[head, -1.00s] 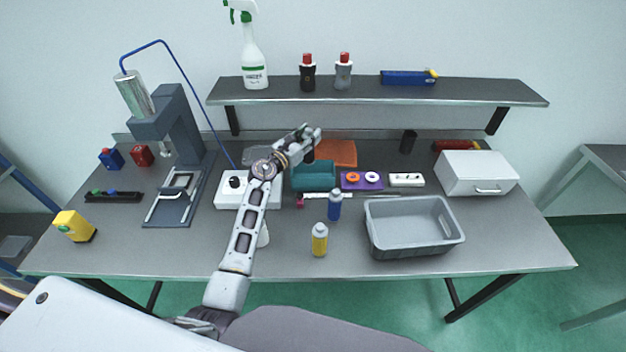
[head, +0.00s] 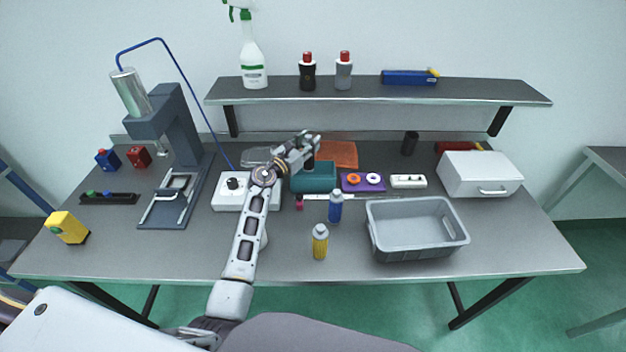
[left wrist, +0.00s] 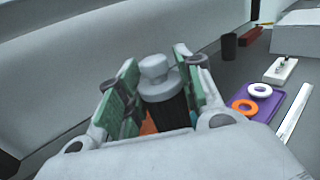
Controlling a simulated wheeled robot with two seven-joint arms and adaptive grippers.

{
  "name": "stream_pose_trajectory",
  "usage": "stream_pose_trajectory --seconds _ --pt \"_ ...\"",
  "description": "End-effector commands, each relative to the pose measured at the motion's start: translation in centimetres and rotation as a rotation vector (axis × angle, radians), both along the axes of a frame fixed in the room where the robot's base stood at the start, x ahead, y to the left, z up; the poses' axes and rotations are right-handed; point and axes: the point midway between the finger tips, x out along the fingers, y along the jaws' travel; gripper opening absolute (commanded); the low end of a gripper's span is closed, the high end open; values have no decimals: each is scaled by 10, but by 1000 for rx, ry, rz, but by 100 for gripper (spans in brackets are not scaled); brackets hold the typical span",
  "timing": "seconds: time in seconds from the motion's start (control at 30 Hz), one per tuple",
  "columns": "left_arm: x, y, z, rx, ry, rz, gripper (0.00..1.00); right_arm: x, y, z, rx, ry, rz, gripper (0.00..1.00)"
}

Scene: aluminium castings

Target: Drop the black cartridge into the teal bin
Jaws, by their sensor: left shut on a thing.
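My left gripper (head: 308,143) is shut on the black cartridge. In the left wrist view the cartridge (left wrist: 174,110) shows a black body with a pale grey cap between the green-padded fingers. In the head view it is mostly hidden by the gripper, with a dark part just below the fingers. The teal bin (head: 314,184) stands on the table at or just below the gripper in the picture. Its inside is hidden, and I cannot tell exactly how high above it the cartridge is. My right gripper is not in view.
An orange mat (head: 340,154) lies behind the bin. A purple tray with rings (head: 362,188) is right of it, a white box with a knob (head: 228,200) left. Blue (head: 335,207) and yellow (head: 320,243) bottles stand in front. A shelf (head: 370,94) runs above the back.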

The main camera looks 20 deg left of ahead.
Motion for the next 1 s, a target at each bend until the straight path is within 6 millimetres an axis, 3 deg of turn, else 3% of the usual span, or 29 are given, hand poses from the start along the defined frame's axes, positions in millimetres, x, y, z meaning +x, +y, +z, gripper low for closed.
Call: stream_pose_trajectory --seconds 0.07,0.1,0.3,0.73,1.0 --pt "0 0 1 0 -1 0 0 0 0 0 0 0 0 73" --pt "0 0 1 0 -1 0 37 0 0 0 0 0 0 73" --pt "0 0 1 0 -1 0 61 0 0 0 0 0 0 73" --pt "-2 1 0 0 0 0 61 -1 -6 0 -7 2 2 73" --pt "-15 5 0 1 0 1 61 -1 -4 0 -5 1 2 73"
